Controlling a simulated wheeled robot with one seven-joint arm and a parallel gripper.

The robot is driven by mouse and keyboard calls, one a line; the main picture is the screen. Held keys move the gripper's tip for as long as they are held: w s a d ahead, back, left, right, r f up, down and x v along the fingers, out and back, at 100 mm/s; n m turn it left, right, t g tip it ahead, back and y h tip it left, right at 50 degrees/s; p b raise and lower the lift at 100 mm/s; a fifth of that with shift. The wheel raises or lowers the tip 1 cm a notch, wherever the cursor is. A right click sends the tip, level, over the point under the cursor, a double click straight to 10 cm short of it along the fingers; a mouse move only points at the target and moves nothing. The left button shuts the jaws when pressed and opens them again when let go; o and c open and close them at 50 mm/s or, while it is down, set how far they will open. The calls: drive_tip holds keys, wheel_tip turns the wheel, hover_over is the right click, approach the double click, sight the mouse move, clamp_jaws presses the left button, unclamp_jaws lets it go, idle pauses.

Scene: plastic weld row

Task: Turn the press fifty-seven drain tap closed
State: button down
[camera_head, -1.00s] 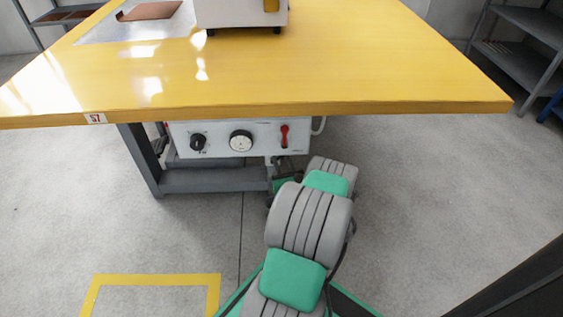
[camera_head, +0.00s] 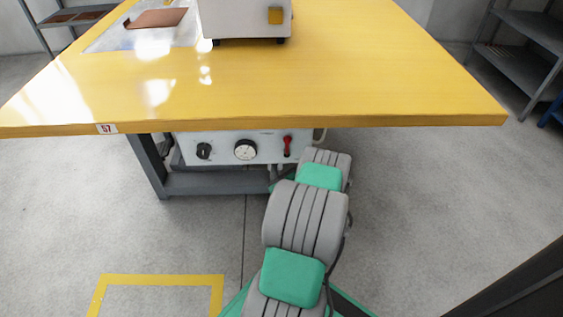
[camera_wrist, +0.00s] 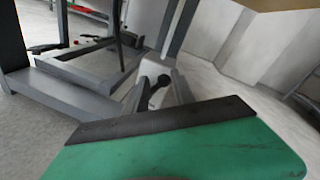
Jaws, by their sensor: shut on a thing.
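The press fifty-seven unit shows in the head view as a white panel (camera_head: 218,150) under the yellow table, whose front edge carries a "57" label (camera_head: 107,128). In the wrist view my gripper (camera_wrist: 162,80) has its two grey fingers around a small dark handle (camera_wrist: 158,92), which I take to be the drain tap. My gripper is shut on it. How far the tap is turned cannot be told. In the head view my arm hides the gripper and most of the space below the panel's right end.
The panel has a black knob (camera_head: 204,151), a round gauge (camera_head: 245,149) and a red lever (camera_head: 287,146). The yellow tabletop (camera_head: 370,75) overhangs my arm. A grey table frame (camera_head: 205,184) stands to the left. Open floor (camera_head: 440,190) lies to the right.

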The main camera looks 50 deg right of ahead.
drive_tip(key=n+p, duration=0.1)
drive_tip(key=n, duration=0.1)
drive_tip(key=w+a+n+g+p, duration=0.1)
drive_tip(key=n, duration=0.1)
drive_tip(key=shift+a+f+p, duration=0.15)
drive_tip(key=shift+p, duration=0.15)
drive_tip(key=shift+s+f, duration=0.1)
idle(0.4)
drive_tip(key=c, duration=1.3)
unclamp_jaws()
drive_tip(key=shift+o, duration=1.3)
drive_tip(key=shift+r, duration=0.2)
